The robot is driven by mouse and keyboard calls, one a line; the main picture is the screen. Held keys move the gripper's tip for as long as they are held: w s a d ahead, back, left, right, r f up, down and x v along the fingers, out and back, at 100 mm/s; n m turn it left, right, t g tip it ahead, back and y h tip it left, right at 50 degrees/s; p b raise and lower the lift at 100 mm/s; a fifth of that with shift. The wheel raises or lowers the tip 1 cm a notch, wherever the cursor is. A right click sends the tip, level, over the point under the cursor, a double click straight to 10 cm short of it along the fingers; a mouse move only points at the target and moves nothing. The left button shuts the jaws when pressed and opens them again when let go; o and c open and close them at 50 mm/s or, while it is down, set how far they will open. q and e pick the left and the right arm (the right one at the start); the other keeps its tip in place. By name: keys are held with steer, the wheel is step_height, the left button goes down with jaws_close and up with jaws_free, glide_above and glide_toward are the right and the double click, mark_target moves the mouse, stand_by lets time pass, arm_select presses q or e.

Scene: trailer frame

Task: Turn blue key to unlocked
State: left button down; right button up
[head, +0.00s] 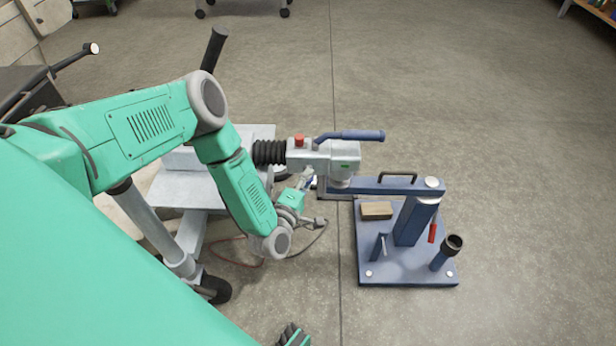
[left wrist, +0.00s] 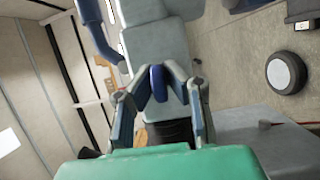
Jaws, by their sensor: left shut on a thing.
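The blue key (left wrist: 157,84) is a short blue piece in the left wrist view, set against the grey coupling head (left wrist: 158,45). My left gripper (left wrist: 160,82) is shut on it, with a finger on each side. In the head view my left gripper (head: 308,182) is small and partly hidden, just below the coupling head (head: 322,157). The key itself cannot be made out there. Whether it stands at locked or unlocked cannot be read.
A blue lever (head: 350,135) and a red knob (head: 299,141) sit on top of the coupling. It rests on a blue stand arm (head: 385,186) over a blue base plate (head: 410,265). A black bellows (head: 268,153) joins it to the trailer frame. Floor to the right is clear.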

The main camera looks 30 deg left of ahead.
arm_select(q)
steer(key=m+g+p, duration=0.1)
steer(key=m+p, duration=0.2)
steer(key=shift+s+d+m+g, duration=0.1)
steer(key=shift+s+m+g, duration=0.05)
steer(key=shift+m+g, duration=0.2)
steer(key=m+g+y+p, duration=0.1)
steer(key=m+g+p, duration=0.1)
steer(key=m, duration=0.2)
steer(key=shift+f+p, duration=0.1)
steer(key=shift+p, duration=0.3)
steer(key=shift+f+m+g+y+p, duration=0.1)
steer(key=shift+m+g+y+p, duration=0.5)
steer(key=shift+m, duration=0.65)
steer(key=shift+s+f+m+g+y, duration=0.15)
steer(key=shift+m+g+y, duration=0.75)
steer(key=shift+m, duration=0.6)
steer(key=c, duration=1.6)
jaws_free()
steer(key=shift+c, duration=0.2)
steer(key=shift+r, duration=0.2)
steer(key=v, duration=1.1)
steer(key=shift+s+d, duration=0.3)
steer(key=shift+d, duration=0.05)
